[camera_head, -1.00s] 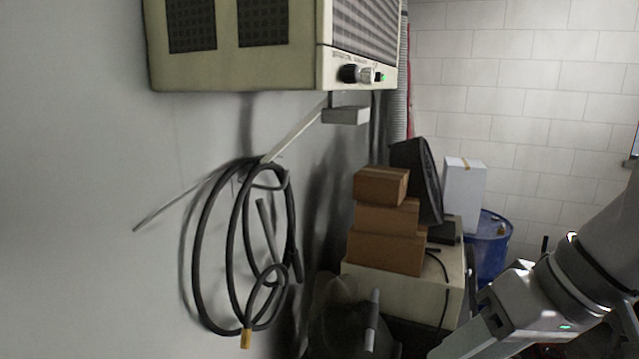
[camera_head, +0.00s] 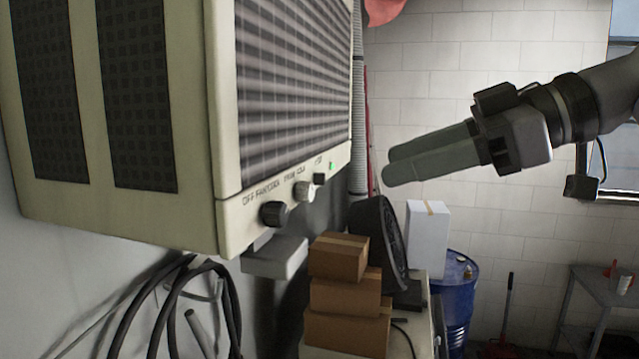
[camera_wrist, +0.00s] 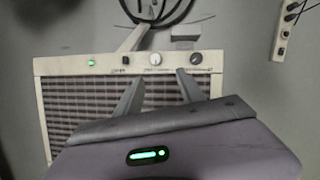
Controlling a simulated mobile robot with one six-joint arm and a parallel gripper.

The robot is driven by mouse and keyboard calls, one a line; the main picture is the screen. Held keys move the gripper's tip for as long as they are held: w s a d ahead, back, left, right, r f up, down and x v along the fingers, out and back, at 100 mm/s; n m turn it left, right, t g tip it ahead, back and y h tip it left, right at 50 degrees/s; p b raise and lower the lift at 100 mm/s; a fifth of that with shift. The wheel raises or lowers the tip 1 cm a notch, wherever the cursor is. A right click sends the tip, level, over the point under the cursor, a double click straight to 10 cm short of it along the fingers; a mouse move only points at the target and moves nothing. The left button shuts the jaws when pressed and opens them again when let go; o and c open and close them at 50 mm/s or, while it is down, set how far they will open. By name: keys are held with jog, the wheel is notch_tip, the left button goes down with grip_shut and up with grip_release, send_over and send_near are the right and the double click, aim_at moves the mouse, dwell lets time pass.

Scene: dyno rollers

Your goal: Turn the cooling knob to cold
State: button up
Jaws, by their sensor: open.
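A cream cooling unit (camera_head: 215,130) hangs on the wall at left in the head view. Its lower front strip has a black knob (camera_head: 274,214), a white knob (camera_head: 304,191) under lettering that seems to read warm and cold, and a black switch (camera_head: 319,179). In the wrist view the unit appears upside down, with the white knob (camera_wrist: 155,58) between the switch and the black knob (camera_wrist: 195,58). My gripper (camera_head: 391,165) is open and empty, right of the unit and apart from it. Its fingers (camera_wrist: 160,76) straddle the white knob's line of sight. The knob's pointer is too small to read.
A small green light (camera_head: 332,165) glows beside the switch. A grey bracket (camera_head: 275,257) and looped black cable (camera_head: 175,310) are below the unit. Stacked cardboard boxes (camera_head: 345,298) and a blue drum (camera_head: 457,300) stand lower down. The air right of the front panel is clear.

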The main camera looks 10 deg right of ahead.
aim_at(312, 192)
jog(key=x, duration=0.3)
jog(key=w+x, duration=0.1)
jog(key=x, duration=0.5)
jog(key=shift+w+d+f, duration=0.1)
jog(key=shift+w+f, duration=0.15)
jog(key=shift+w, duration=0.05)
jog(key=shift+a+f+p, duration=0.25)
jog(key=shift+a+p, duration=0.1)
jog(key=shift+a, duration=0.7)
jog(key=shift+w+d+f, duration=0.1)
jog(key=shift+w+d, duration=0.1)
jog(key=shift+w, duration=0.1)
jog(key=shift+s, duration=0.1)
grip_shut()
